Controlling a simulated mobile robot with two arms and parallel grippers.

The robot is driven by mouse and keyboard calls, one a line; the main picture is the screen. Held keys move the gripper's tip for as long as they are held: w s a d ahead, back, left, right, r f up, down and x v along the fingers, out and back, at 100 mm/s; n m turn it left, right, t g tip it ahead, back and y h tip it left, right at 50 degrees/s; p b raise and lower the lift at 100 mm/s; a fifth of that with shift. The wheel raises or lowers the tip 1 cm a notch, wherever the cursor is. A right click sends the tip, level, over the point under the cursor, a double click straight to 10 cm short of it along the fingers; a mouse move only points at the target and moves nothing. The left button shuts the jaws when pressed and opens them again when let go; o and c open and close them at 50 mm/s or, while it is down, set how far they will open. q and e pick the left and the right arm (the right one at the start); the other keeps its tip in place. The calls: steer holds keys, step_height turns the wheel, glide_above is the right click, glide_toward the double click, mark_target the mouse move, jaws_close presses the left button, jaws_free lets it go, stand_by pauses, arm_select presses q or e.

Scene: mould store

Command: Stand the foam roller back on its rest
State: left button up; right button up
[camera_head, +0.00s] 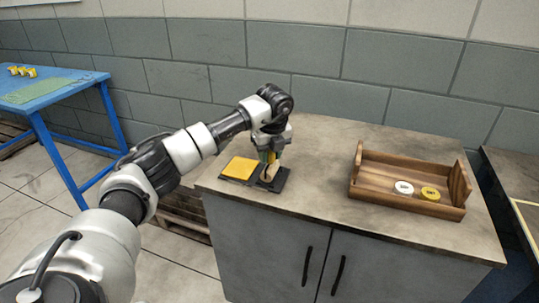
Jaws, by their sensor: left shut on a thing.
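My left gripper (269,164) points down at the left part of the grey cabinet's worktop. Directly below is a flat dark base (281,181), seemingly the rest. I cannot tell whether the roller touches it. A yellow pad (239,168) on a dark plate lies just left of the gripper. My right gripper is not in view.
A wooden tray (372,189) on the right of the worktop (322,196) holds a white round piece (404,188) and a yellow one (430,193). The worktop between is clear. A blue table (50,94) with small yellow items stands far left. A block wall closes the back.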

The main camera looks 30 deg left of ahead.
mark_target(273, 167)
arm_select(q)
steer(key=shift+f, duration=0.2)
steer(key=o, duration=1)
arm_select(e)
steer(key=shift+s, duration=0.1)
arm_select(q)
steer(key=shift+r, duration=0.1)
steer(key=r, duration=0.3)
steer(key=d+r, duration=0.1)
steer(key=r, duration=0.7)
steer(key=shift+s+d, duration=0.3)
steer(key=shift+s, duration=0.1)
steer(key=shift+r, duration=0.55)
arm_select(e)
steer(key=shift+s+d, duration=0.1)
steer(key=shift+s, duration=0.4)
